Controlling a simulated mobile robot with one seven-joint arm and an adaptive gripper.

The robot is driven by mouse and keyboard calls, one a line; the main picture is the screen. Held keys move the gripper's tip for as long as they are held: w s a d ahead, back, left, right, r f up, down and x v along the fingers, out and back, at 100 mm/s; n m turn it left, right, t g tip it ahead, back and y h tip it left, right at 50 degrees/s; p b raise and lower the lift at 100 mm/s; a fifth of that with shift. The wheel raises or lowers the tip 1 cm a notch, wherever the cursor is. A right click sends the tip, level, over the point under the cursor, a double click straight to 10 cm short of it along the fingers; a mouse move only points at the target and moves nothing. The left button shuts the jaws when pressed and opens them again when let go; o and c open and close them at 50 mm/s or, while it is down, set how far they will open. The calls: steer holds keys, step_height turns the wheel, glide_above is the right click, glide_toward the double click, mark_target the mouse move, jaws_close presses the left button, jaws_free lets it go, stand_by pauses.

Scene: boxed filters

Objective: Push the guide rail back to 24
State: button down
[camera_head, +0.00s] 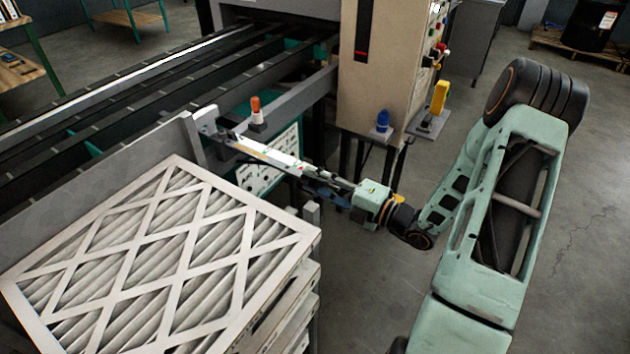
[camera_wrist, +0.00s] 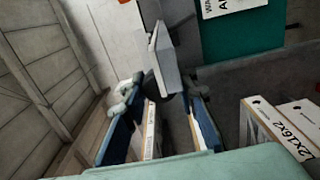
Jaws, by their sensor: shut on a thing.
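The guide rail (camera_head: 95,165) is a long grey bar along the near side of the conveyor, behind the boxed filters. A pale bar with small markings (camera_head: 265,152) runs from its right end toward my gripper (camera_head: 318,180). In the wrist view my gripper (camera_wrist: 160,98) has its blue fingers on both sides of a grey upright piece (camera_wrist: 166,62), which seems to belong to the rail. The jaws are closed on it, though the exact contact is partly hidden. The number 24 and any pointer are too small to read.
A pleated filter in a white frame (camera_head: 165,255) tops a stack at the lower left, close to the rail. A control cabinet (camera_head: 385,75) stands behind my gripper, with a yellow device (camera_head: 439,97) at its right. Open floor lies at the right.

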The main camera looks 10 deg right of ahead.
mark_target(299, 173)
steer(key=p+x, duration=0.1)
steer(key=x, duration=0.2)
steer(key=shift+w+a+r, duration=0.1)
steer(key=shift+w+a, duration=0.15)
steer(key=shift+a, duration=0.1)
steer(key=shift+w+a, duration=0.25)
steer(key=shift+w, duration=0.1)
steer(key=c, duration=1.5)
jaws_free()
steer(key=shift+c, duration=0.2)
steer(key=v, duration=1.2)
